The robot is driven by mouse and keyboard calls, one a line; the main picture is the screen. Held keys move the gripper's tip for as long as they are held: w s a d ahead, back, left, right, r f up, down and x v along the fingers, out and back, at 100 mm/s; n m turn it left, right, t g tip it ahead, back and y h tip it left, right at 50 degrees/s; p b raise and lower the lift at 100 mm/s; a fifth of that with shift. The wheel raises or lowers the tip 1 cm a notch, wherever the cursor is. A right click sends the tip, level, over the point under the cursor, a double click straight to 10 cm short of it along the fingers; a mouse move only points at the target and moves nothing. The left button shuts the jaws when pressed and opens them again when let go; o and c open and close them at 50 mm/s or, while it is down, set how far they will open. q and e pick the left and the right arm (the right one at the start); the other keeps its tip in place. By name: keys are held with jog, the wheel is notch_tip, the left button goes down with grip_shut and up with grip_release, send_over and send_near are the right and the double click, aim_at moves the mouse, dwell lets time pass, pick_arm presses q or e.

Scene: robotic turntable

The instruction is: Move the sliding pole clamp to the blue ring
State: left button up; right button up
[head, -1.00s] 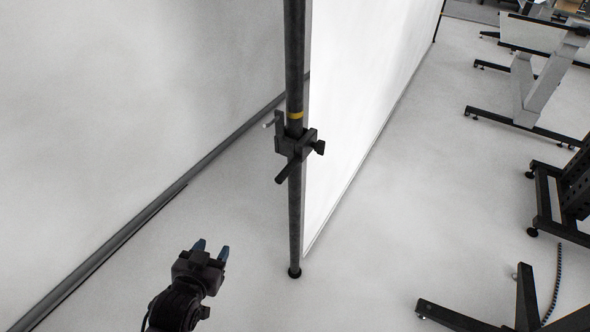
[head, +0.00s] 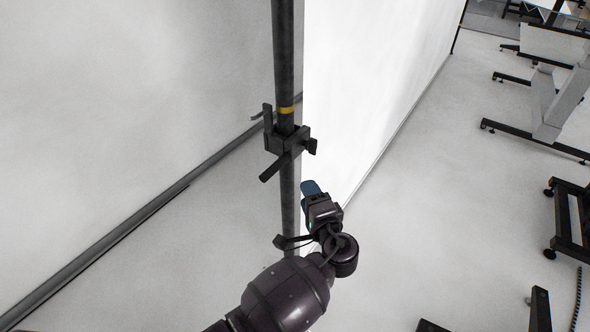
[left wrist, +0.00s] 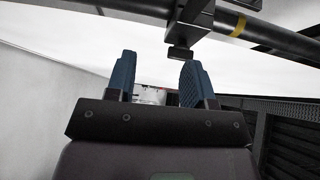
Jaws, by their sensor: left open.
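The dark sliding clamp (head: 289,141) sits around the upright dark pole (head: 283,55), with a handle bar sticking out to the lower left. A yellow ring (head: 286,110) is on the pole just above the clamp; I see no blue ring. My left gripper (head: 311,188) is open and empty, below and slightly right of the clamp, in front of the pole. In the left wrist view its two blue fingers (left wrist: 157,72) stand apart, with the clamp (left wrist: 190,32) just beyond them, not touching as far as I can see. My right gripper is out of view.
A bright white panel (head: 370,75) stands right behind the pole. A grey wall (head: 130,80) is at the left. Wheeled black stands (head: 570,222) and a table frame (head: 548,110) are at the right. The floor between is clear.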

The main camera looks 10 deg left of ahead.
aim_at(278, 170)
pick_arm(q)
jog(key=w+a+r+y, duration=0.1)
jog(key=a, duration=0.2)
jog(key=w+a+r+n+y, duration=0.1)
jog(key=w+a+y, duration=0.1)
jog(key=a, duration=0.1)
jog(key=w+a+r+g+y, duration=0.1)
jog(key=a, duration=0.2)
jog(key=shift+w+a+r+y, duration=0.2)
jog(key=shift+a+r+y, duration=0.1)
jog(key=shift+y, duration=0.1)
jog(key=shift+d, duration=0.1)
grip_shut()
